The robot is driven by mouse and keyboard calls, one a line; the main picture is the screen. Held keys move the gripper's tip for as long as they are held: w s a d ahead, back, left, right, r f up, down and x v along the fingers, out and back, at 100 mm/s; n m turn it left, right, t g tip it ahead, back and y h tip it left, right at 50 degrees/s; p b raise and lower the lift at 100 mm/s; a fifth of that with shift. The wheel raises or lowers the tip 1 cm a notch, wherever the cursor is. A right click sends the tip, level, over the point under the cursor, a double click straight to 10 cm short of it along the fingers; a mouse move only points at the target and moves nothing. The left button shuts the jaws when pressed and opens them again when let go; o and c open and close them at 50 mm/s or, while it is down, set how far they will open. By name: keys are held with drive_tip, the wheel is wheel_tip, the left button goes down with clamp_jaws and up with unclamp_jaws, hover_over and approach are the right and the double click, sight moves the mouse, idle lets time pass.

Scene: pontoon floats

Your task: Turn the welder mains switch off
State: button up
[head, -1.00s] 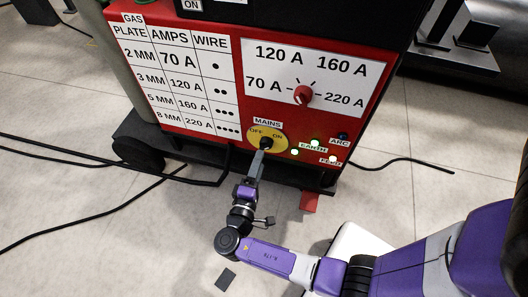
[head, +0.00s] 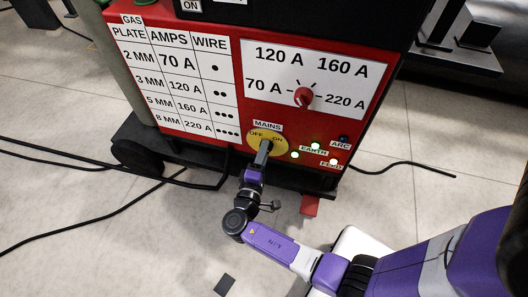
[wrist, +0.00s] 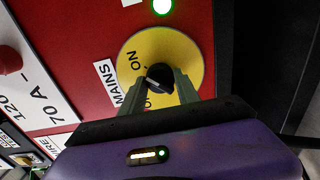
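The mains switch is a black knob on a round yellow plate (head: 281,147) marked OFF and ON, low on the red front of the welder (head: 225,100). In the head view my gripper (head: 263,151) is at the plate and covers most of the knob. In the wrist view the black knob (wrist: 158,77) sits between the two fingertips of my gripper (wrist: 160,84), one on each side. The fingers are very close to the knob, but I cannot tell if they press on it. The word ON shows on the yellow plate (wrist: 190,52); OFF is partly hidden by a finger.
A red current knob (head: 303,97) is up and right of the switch. Green lamps (head: 315,146) glow beside the plate, and the lamp by ARC (head: 343,138) is dark. Black cables (head: 95,215) lie on the floor at left.

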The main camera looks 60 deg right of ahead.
clamp_jaws()
drive_tip(key=shift+n, duration=0.3)
drive_tip(key=n+p, duration=0.9)
drive_tip(key=n, duration=0.8)
drive_tip(key=shift+n, duration=0.3)
drive_tip(key=o, duration=1)
unclamp_jaws()
